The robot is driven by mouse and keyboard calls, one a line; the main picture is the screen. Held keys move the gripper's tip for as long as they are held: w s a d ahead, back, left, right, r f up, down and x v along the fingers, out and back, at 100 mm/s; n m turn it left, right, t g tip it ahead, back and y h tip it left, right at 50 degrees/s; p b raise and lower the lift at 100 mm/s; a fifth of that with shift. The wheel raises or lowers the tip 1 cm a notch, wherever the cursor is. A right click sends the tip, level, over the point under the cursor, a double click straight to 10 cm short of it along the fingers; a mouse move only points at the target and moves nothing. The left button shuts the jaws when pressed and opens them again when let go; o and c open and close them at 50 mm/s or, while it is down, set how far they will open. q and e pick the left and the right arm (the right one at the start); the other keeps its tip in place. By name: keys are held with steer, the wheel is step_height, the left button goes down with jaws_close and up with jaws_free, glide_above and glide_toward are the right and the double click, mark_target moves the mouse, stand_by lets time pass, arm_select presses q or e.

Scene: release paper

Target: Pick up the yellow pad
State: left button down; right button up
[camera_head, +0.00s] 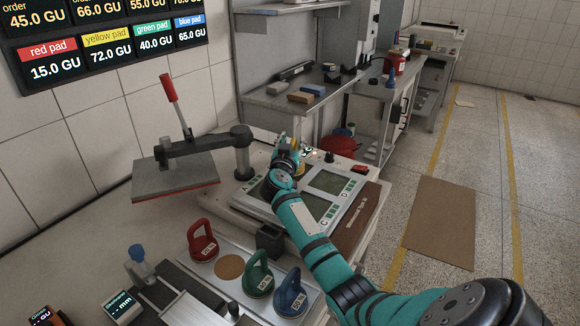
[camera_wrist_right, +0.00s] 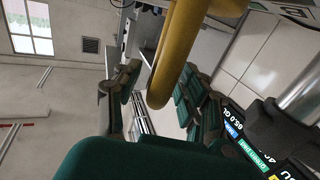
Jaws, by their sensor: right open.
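The yellow pad's handle (camera_wrist_right: 178,45) looms close in the right wrist view, a curved yellow loop coming down from the top between the green finger parts. In the head view, only a small yellow patch (camera_head: 293,144) shows at my right gripper (camera_head: 288,158), which hides most of the pad. My right gripper is open over the back of the white instrument panel (camera_head: 318,200), with its fingers around or beside the handle. In the wrist view, my right gripper (camera_wrist_right: 160,105) shows green links near the loop; contact cannot be told. My left gripper is not in view.
Red (camera_head: 202,240), green (camera_head: 258,274) and blue (camera_head: 291,294) handled pads stand on a plate beside a bare tan disc (camera_head: 229,267). A press with a red lever (camera_head: 172,105) stands left of the panel.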

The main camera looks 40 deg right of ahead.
steer(key=shift+s+r, duration=0.15)
steer(key=shift+s+a+r, duration=0.1)
steer(key=shift+s, duration=0.1)
steer(key=shift+c, duration=0.2)
steer(key=c, duration=0.5)
jaws_close()
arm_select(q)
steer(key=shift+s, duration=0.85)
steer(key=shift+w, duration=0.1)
